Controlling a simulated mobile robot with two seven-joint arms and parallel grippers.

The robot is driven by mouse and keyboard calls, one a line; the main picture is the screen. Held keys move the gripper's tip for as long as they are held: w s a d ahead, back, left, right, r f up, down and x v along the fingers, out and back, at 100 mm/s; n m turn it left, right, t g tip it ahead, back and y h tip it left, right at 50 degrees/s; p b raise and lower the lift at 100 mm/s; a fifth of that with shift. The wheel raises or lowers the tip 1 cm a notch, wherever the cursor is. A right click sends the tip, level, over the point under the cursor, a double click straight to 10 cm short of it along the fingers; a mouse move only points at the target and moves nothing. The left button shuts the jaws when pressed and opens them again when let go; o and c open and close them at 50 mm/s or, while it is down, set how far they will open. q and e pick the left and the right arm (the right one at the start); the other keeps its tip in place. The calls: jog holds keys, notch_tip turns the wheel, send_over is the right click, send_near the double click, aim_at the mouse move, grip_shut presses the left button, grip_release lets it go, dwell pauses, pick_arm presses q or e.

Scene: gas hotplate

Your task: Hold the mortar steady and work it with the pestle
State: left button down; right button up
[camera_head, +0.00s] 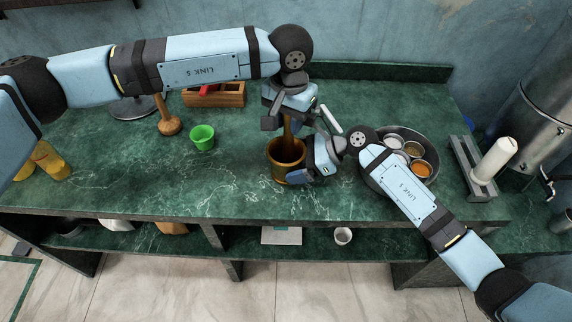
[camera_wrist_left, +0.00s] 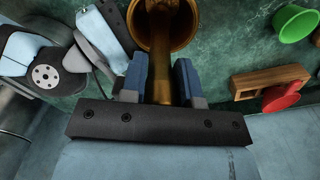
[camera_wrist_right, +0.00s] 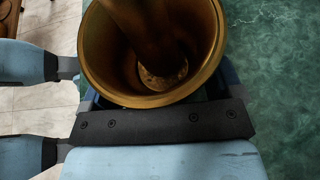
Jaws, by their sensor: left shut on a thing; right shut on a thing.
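The brass-coloured mortar (camera_head: 287,172) stands upright on the green marble counter. My right gripper (camera_head: 296,176) is shut around its outside from the right; the mortar (camera_wrist_right: 95,71) also fills the top of the right wrist view. The brown pestle (camera_head: 288,131) stands nearly upright with its lower end inside the mortar. In the right wrist view the pestle (camera_wrist_right: 150,35) reaches down to the mortar's inner floor. My left gripper (camera_head: 288,117) is above the mortar, shut on the pestle's upper shaft. In the left wrist view the pestle (camera_wrist_left: 161,60) runs between the left fingers.
A wooden box (camera_head: 215,96) with a red item is behind. A round tray (camera_head: 433,158) with several spice bowls lies right, under my right arm.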

pick_arm(q)
jog(key=shift+w+r, duration=0.1)
jog(key=shift+w, duration=0.1)
jog(key=shift+a, duration=0.1)
jog(key=shift+a, duration=0.3)
jog(key=shift+s+a+r, duration=0.1)
jog(key=shift+s+a, duration=0.25)
jog(key=shift+f, duration=1.6)
jog(key=shift+d+r, duration=0.1)
